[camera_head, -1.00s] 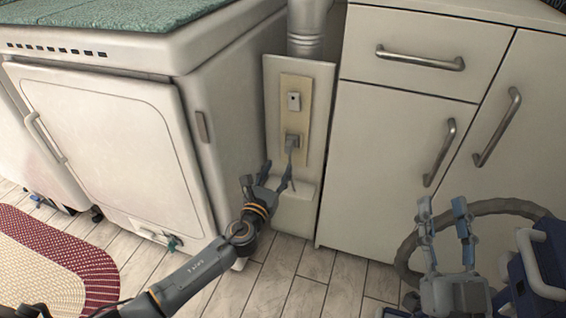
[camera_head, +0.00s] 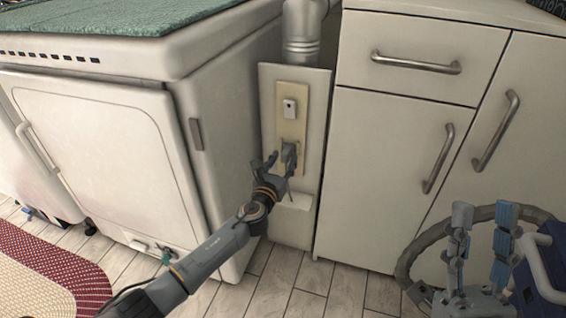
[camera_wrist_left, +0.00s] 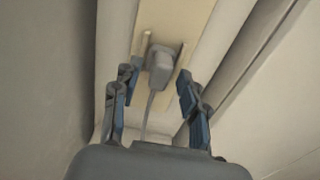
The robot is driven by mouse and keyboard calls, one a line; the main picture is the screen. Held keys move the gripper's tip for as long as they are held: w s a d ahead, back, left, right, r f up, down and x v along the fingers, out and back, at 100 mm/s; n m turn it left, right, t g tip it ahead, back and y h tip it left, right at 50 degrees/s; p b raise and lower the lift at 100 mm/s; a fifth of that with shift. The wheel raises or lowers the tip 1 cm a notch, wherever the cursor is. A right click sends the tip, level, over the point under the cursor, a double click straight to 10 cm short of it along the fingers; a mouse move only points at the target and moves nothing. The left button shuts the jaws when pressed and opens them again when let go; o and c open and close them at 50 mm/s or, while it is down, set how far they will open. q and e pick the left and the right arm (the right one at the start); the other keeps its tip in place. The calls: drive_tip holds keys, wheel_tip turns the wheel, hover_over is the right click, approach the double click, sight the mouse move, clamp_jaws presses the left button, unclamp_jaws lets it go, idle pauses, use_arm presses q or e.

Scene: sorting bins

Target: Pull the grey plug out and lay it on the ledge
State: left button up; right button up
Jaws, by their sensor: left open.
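The grey plug (camera_head: 288,150) sits in the lower socket of the beige wall plate (camera_head: 291,110), between the white appliance and the cabinet. In the left wrist view the plug (camera_wrist_left: 160,60) is ahead of the fingers, with its cord hanging down between them. My left gripper (camera_head: 279,163) is open, its fingers spread either side of the cord just below the plug; I see no grip on it. The fingers partly cover the plug in the head view. The pale ledge (camera_head: 298,201) juts out below the socket. My right gripper (camera_head: 481,222) is open and empty, at lower right.
The white appliance (camera_head: 95,130) stands close on the left and the cabinet (camera_head: 390,160) close on the right, leaving a narrow gap. A grey hose (camera_head: 407,262) and a blue item with a white handle (camera_head: 543,270) are near my right gripper.

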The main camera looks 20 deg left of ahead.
idle(1.8)
use_arm(q)
clamp_jaws()
